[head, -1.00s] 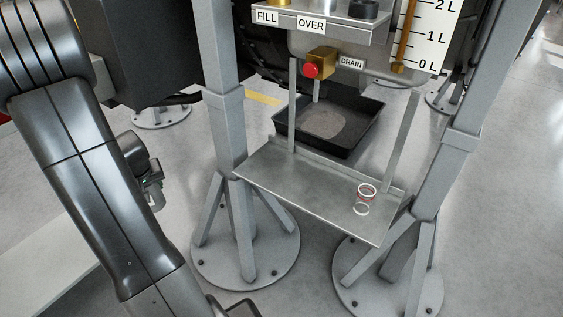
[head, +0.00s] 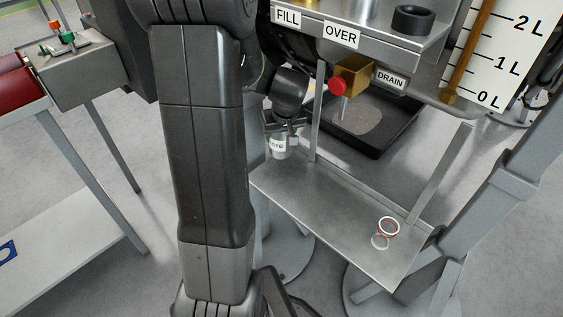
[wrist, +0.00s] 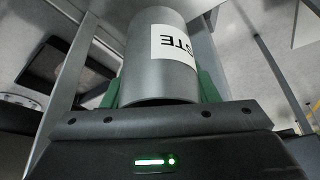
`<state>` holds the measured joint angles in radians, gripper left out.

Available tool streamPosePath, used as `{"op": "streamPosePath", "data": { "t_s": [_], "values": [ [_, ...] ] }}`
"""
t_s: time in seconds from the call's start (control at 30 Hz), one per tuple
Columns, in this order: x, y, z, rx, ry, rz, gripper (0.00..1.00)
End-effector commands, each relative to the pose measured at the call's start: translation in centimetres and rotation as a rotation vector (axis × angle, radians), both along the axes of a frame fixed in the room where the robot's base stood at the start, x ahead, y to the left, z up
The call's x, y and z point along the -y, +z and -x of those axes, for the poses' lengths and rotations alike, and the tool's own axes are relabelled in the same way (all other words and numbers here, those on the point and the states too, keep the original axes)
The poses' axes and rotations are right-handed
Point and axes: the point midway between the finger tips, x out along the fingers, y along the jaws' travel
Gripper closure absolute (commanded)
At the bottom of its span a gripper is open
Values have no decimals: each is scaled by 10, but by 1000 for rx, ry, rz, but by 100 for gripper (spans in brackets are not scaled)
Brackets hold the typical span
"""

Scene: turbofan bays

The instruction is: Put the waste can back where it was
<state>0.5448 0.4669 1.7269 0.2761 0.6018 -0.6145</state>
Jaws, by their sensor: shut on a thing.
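The waste can (head: 278,150) is a small grey metal can with a white label, of which "STE" can be read. My gripper (head: 287,132) is shut on it and holds it near the left end of the metal shelf (head: 325,205), by the shelf's left upright. In the wrist view the can (wrist: 158,75) fills the middle, between the green finger pads. I cannot tell from the head view whether the can touches the shelf. A red and white ring (head: 388,227) stands at the shelf's right end, with a pale ring-shaped mark beside it.
A black drain pan (head: 385,140) lies on the floor behind the shelf. Above it are the brass drain valve (head: 352,78) with a red knob and a labelled upper shelf (head: 350,45). A grey post (head: 490,190) stands at right. The shelf's middle is clear.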

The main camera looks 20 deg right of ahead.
Motion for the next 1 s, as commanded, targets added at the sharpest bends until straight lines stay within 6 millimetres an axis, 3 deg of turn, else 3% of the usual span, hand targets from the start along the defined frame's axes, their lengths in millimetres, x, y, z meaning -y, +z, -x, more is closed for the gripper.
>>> {"op": "streamPosePath", "data": {
  "t_s": [0.03, 0.2, 0.43, 0.6, 1.0],
  "values": [
    [0, -14, 1, -4, -1, -2, 80],
    [0, -44, 1, -4, -1, -2, 80],
    [0, -62, 0, -3, -1, -2, 80],
    [0, -87, 0, -4, -1, -2, 80],
    [0, -93, 0, 0, 0, 1, 80]
  ]
}}
